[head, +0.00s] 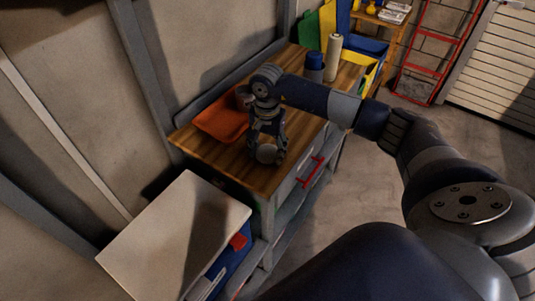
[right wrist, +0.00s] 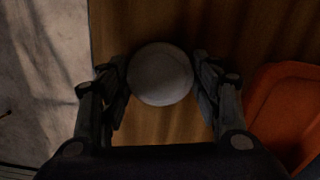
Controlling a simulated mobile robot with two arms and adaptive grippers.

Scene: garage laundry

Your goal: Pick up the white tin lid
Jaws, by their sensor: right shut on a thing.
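The white tin lid (right wrist: 160,74) is a round, pale disc between the two fingers of my right gripper (right wrist: 160,82) in the right wrist view. The fingers press on its left and right sides. In the head view the lid (head: 267,153) shows at the fingertips of my right gripper (head: 267,150), over the front part of the wooden worktop (head: 225,158). I cannot tell whether the lid rests on the wood or is just above it. My left gripper is not in view.
An orange tray (head: 220,122) lies behind the right gripper; it also shows in the right wrist view (right wrist: 290,110). A blue container (head: 314,68) and a pale cylinder (head: 333,57) stand farther back on the worktop. A white-topped box (head: 175,235) stands at the near left.

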